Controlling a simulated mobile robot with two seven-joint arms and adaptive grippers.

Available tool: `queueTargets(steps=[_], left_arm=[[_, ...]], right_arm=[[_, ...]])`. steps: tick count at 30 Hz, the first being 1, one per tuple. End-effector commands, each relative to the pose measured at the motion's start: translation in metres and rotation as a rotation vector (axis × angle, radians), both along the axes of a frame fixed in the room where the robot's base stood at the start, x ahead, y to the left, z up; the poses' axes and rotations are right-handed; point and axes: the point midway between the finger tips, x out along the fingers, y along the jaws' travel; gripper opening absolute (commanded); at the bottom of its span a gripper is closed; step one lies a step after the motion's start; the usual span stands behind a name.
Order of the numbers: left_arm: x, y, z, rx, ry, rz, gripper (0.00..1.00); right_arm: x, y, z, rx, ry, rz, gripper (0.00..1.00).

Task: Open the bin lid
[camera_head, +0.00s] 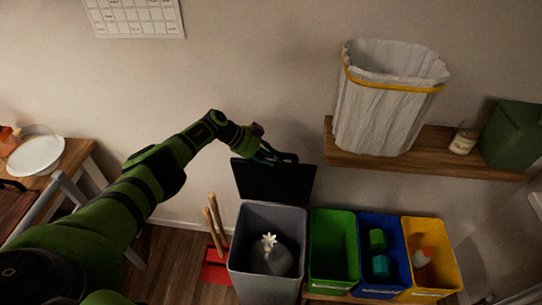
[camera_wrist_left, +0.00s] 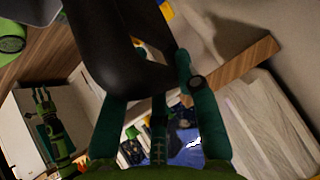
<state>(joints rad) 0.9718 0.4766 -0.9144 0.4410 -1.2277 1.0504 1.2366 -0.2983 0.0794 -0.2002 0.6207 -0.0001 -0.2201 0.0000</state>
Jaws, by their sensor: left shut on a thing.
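The grey bin (camera_head: 237,250) stands on the floor with its top uncovered; a grey rounded thing with a white flower-like piece lies inside. Its black lid (camera_head: 275,188) stands raised along the bin's back edge, close to the wall. My left gripper (camera_head: 276,156) is at the lid's upper edge. In the left wrist view the dark lid (camera_wrist_left: 120,50) lies between the fingers of the left gripper (camera_wrist_left: 150,82), which is shut on it. The exact finger contact is partly hidden. My right gripper does not show.
A green bin (camera_head: 333,218), a blue bin (camera_head: 365,240) and a yellow bin (camera_head: 437,268) stand right of the grey one. A wooden shelf (camera_head: 340,158) carries a white-lined basket (camera_head: 385,105). Two wooden handles (camera_head: 214,215) rise left of the grey bin.

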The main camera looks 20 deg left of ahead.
Motion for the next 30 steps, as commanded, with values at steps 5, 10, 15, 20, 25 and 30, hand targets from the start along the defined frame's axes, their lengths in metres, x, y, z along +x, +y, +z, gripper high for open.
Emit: queueTargets(steps=[5,10,15,20,25,30], left_arm=[[0.002,0.000,0.002,-0.002,-0.004,0.004,0.56],[0.001,0.000,0.001,-0.001,-0.001,0.002,0.56],[0.000,0.000,0.001,0.000,-0.001,0.001,0.56],[-0.002,0.006,0.005,0.000,-0.002,0.001,0.56],[-0.009,0.016,0.016,0.003,-0.002,-0.001,0.56],[-0.021,0.037,0.039,0.003,-0.004,0.001,0.56]], right_arm=[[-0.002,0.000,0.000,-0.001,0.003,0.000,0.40],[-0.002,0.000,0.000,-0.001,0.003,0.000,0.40],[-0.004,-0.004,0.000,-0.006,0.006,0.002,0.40],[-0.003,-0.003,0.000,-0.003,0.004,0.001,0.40],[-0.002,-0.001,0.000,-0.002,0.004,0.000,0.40],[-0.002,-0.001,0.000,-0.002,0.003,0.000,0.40]])
